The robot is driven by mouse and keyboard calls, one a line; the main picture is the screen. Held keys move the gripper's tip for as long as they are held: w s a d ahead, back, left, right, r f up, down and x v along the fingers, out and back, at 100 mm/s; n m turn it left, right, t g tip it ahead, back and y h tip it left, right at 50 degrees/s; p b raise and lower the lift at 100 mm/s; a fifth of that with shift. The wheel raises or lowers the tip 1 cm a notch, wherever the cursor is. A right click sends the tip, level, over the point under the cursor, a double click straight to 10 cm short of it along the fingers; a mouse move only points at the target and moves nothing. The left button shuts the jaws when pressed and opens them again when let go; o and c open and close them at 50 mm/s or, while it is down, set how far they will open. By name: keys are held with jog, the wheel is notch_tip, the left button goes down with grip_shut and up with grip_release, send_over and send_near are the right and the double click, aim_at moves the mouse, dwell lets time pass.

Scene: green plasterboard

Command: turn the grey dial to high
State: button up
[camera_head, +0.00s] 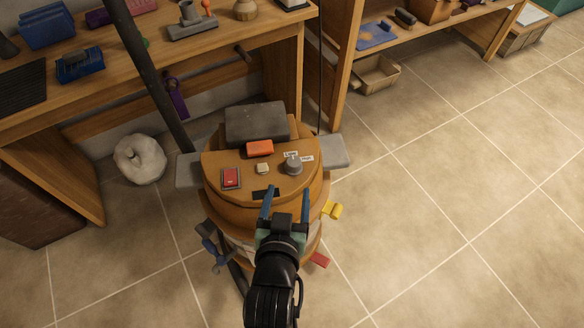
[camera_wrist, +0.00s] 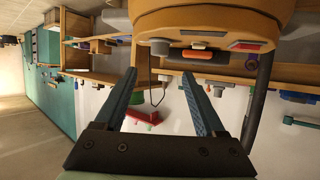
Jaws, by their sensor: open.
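The grey dial (camera_head: 293,166) is a round knob on the right of a wooden drum-shaped stand's top panel (camera_head: 210,160). Small white labels reading Low and High (camera_head: 306,158) sit behind it and to its right. Where the dial points is too small to tell. My gripper (camera_head: 288,190) is open and empty, with blue fingers, in front of the dial at the panel's near edge and apart from it. In the wrist view the picture looks upside down; the dial (camera_wrist: 160,47) shows just beyond the open fingers (camera_wrist: 158,73).
The panel also carries a red switch (camera_head: 231,177), an orange block (camera_head: 259,148) and a small cream button (camera_head: 263,168). A grey box (camera_head: 256,121) stands behind. Coloured handles stick out from the drum's sides. A workbench (camera_head: 150,75) is behind left; open tiled floor (camera_head: 450,190) lies right.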

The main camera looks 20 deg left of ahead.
aim_at(293, 164)
jog(key=b+x, duration=0.3)
jog(key=x, duration=0.9)
jog(key=shift+w+d+r, duration=0.1)
jog(key=shift+w, duration=0.05)
grip_shut()
